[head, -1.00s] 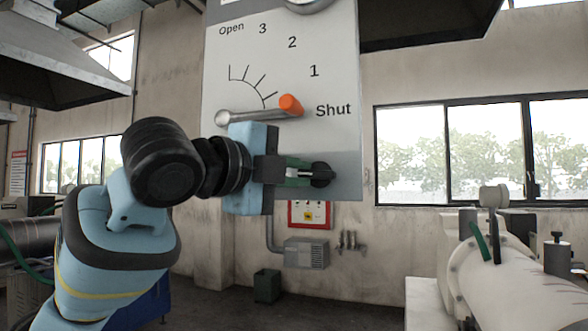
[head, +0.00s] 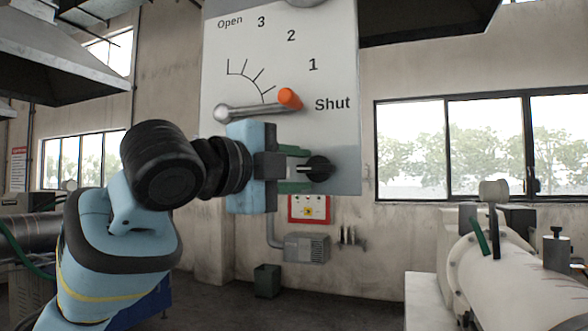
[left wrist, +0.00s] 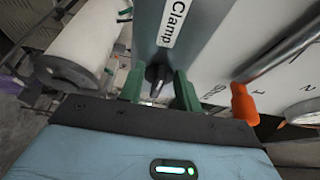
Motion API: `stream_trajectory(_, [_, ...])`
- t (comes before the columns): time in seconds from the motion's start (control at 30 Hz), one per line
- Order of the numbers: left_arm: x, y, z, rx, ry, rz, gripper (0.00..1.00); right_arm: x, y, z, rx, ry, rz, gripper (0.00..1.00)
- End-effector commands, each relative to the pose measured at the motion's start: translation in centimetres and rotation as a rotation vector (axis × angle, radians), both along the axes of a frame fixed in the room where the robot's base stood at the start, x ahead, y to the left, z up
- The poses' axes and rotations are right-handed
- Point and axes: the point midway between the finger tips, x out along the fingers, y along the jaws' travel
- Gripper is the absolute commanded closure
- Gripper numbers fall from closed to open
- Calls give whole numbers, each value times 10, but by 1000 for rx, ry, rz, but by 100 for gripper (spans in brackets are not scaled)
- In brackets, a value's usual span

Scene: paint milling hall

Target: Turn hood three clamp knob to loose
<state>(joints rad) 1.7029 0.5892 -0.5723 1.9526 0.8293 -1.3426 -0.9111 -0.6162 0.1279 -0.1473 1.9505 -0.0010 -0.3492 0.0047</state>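The clamp knob (head: 319,168) is a small black round knob low on the right of the white panel (head: 225,70), with a pale mark pointing left. In the left wrist view the knob (left wrist: 157,77) lies between my green fingertips, below a "Clamp" label (left wrist: 174,22). My left gripper (head: 296,169) is open, one finger above and one below the knob's level, with gaps showing beside it in the left wrist view. Part of the knob's near side is hidden by the fingers in the head view. My right gripper is not in view.
Just above my gripper, a metal lever (head: 252,108) with an orange tip lies near "Shut" on the Open-to-Shut scale. A white cylindrical machine (head: 515,270) stands at the lower right. Right of the panel is open room before the windows (head: 485,148).

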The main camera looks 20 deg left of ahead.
Motion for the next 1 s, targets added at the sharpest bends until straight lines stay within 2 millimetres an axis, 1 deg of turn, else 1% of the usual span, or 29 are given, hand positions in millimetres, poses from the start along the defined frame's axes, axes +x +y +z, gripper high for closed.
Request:
stream_trajectory(0.17, [-1,0,1,0,-1,0,66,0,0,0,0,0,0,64])
stream_trajectory(0.27, [-4,2,1,0,-2,1,66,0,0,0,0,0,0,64])
stream_trajectory(0.37, [-14,7,1,1,-4,1,66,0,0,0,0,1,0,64])
stream_trajectory(0.6, [-49,23,0,1,-4,2,66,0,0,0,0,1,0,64])
stream_trajectory(0.7, [-60,28,1,0,-2,2,66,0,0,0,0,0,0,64])
stream_trajectory(0.83, [-69,31,0,1,0,0,66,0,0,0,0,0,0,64])
stream_trajectory(1.0, [-71,32,0,0,0,0,66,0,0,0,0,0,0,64])
